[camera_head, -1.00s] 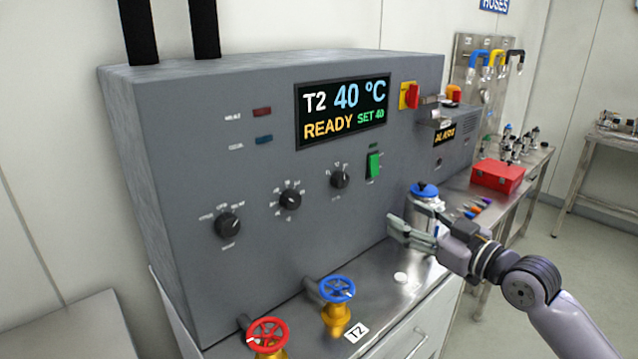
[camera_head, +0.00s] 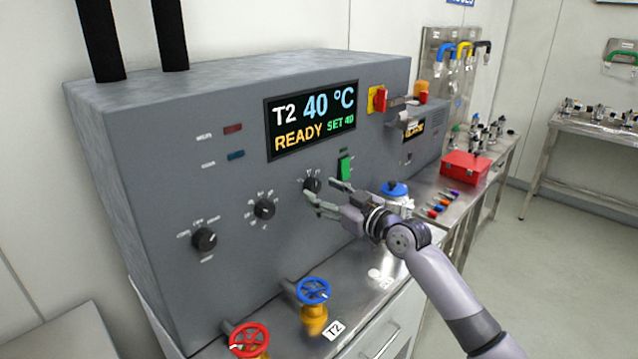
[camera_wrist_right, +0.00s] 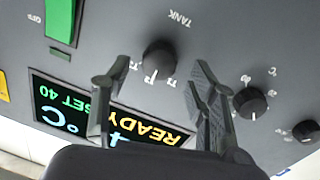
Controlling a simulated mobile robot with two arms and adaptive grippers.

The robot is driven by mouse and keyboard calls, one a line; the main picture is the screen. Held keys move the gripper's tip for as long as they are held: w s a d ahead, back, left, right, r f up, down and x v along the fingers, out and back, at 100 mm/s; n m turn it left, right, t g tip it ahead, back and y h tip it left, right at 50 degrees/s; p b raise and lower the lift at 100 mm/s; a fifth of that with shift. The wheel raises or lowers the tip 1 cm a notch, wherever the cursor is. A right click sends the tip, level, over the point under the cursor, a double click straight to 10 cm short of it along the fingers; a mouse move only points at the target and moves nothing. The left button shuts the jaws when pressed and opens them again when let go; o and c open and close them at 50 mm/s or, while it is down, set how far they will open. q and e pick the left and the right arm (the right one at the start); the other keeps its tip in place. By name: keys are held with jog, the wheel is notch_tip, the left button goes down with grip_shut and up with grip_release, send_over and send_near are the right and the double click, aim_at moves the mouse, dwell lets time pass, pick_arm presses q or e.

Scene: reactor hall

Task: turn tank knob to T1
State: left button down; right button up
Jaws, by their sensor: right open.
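The tank knob (camera_head: 312,186) is a small black dial on the grey control panel (camera_head: 200,270), below the display and left of the green switch. In the right wrist view the tank knob (camera_wrist_right: 159,57) shows by the label TANK, with T marks around it. My right gripper (camera_head: 312,197) is open, its fingers close to the panel at the knob. In the wrist view its fingers (camera_wrist_right: 155,85) are spread to either side of the knob's line, apart from it. The display (camera_head: 312,118) reads T2, 40 °C, READY, SET 40. My left gripper is not in view.
Two other black knobs, a middle one (camera_head: 264,210) and a left one (camera_head: 204,239), sit on the panel. The green switch (camera_head: 345,167) is close right of the tank knob. Below are a blue valve wheel (camera_head: 313,290), a red one (camera_head: 249,339) and a blue-lidded vessel (camera_head: 397,196).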

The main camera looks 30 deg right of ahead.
jog(key=shift+x, duration=1.2)
jog(key=shift+c, duration=0.5)
jog(key=shift+f, duration=0.1)
jog(key=c, duration=1.1)
